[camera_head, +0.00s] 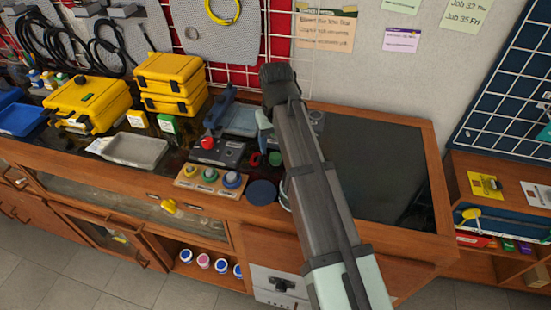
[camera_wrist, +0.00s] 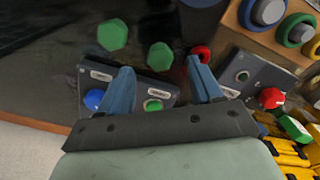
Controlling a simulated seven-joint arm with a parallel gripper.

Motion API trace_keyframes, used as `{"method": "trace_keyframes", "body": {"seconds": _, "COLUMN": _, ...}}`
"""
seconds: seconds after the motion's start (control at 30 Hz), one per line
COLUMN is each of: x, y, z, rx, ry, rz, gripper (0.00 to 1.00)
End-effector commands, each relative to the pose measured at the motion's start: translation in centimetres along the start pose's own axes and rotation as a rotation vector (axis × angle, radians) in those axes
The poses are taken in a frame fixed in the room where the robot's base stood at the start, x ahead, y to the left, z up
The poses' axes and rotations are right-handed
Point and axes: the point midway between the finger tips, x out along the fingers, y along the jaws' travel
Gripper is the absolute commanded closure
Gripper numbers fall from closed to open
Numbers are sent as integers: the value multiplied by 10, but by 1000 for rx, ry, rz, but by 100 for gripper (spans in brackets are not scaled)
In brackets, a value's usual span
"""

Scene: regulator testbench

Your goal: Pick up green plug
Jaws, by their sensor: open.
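My gripper (camera_wrist: 160,68) is open, with its two blue fingers apart and nothing held. A green hexagonal piece (camera_wrist: 160,56) appears between and just beyond the fingertips, apart from them. A second green hexagonal piece (camera_wrist: 112,34) is up and left of it. Which one is the green plug I cannot tell. In the head view one green piece (camera_head: 275,158) shows on the bench beside my arm, which hides the area behind it. A green-ringed round part (camera_head: 210,175) sits in a wooden block (camera_head: 190,187); this ring also shows in the wrist view (camera_wrist: 297,30).
Grey control boxes stand close by, one with a red button (camera_wrist: 271,98), one with blue (camera_wrist: 93,99) and green buttons. A small red ring (camera_wrist: 201,52) lies near the right finger. A grey tray (camera_head: 137,150) and yellow cases (camera_head: 88,103) are left. The dark bench top (camera_head: 385,165) is clear at right.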

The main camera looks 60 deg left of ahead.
Motion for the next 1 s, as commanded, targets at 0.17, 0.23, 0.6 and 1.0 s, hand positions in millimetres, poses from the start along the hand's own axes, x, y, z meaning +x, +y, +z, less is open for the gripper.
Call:
{"method": "trace_keyframes", "body": {"seconds": 0.17, "x": 6, "y": 0, "z": 0, "rx": 0, "ry": 0, "rz": 0, "gripper": 35}}
{"method": "trace_keyframes", "body": {"seconds": 0.23, "x": 9, "y": 0, "z": 0, "rx": 0, "ry": 0, "rz": 0, "gripper": 35}}
{"method": "trace_keyframes", "body": {"seconds": 0.6, "x": 50, "y": 1, "z": -1, "rx": 0, "ry": -1, "rz": 0, "gripper": 35}}
{"method": "trace_keyframes", "body": {"seconds": 1.0, "x": 57, "y": 1, "z": -2, "rx": 0, "ry": 0, "rz": 0, "gripper": 44}}
